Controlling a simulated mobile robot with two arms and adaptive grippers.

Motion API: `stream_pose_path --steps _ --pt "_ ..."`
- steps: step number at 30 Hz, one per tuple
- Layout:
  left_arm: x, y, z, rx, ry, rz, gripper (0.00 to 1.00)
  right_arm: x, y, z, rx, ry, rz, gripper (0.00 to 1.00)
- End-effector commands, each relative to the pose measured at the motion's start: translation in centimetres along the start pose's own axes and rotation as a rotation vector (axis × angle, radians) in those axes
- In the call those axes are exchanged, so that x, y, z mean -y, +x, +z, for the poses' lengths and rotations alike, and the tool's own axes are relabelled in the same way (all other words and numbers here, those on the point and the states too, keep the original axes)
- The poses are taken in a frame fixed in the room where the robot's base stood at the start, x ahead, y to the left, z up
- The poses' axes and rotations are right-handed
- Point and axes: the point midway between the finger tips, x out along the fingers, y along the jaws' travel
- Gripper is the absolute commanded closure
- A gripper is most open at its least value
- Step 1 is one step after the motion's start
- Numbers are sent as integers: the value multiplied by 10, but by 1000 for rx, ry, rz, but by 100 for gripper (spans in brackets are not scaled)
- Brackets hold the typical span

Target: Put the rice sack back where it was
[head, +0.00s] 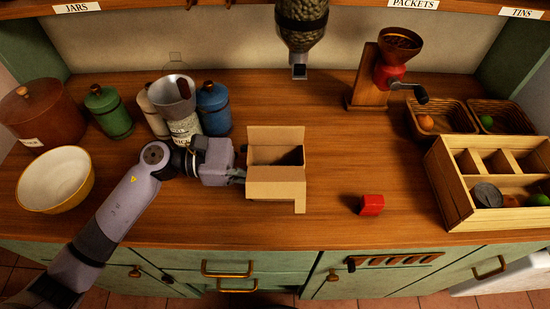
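I cannot make out a clear rice sack. A pale item with a printed label (185,129) stands at the back left, with a grey metal scoop or funnel (173,92) on top of it; I cannot tell whether it is a sack. My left gripper (240,177) is at the left side of an open cardboard box (276,184), touching or nearly touching it. Its fingers are too small to tell open from shut. The box's inside is dark and mostly hidden. My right gripper is not in view.
Green (108,112) and blue (213,108) canisters, a brown crock (45,117) and a cream bowl (55,180) fill the left. A red block (371,205), grinder (368,83), baskets (427,116) and wooden crate (450,190) are right. A dispenser (301,25) hangs above.

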Motion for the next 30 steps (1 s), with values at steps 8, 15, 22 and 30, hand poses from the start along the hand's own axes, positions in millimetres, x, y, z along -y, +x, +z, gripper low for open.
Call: stream_pose_path --steps 8,15,22,30 --pt "0 0 -1 2 1 0 100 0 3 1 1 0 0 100" --pt "0 0 -2 0 0 0 41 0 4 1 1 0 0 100" --pt "0 0 -2 0 0 0 33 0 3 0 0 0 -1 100" --pt "0 0 2 0 -1 0 33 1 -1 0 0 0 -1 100"
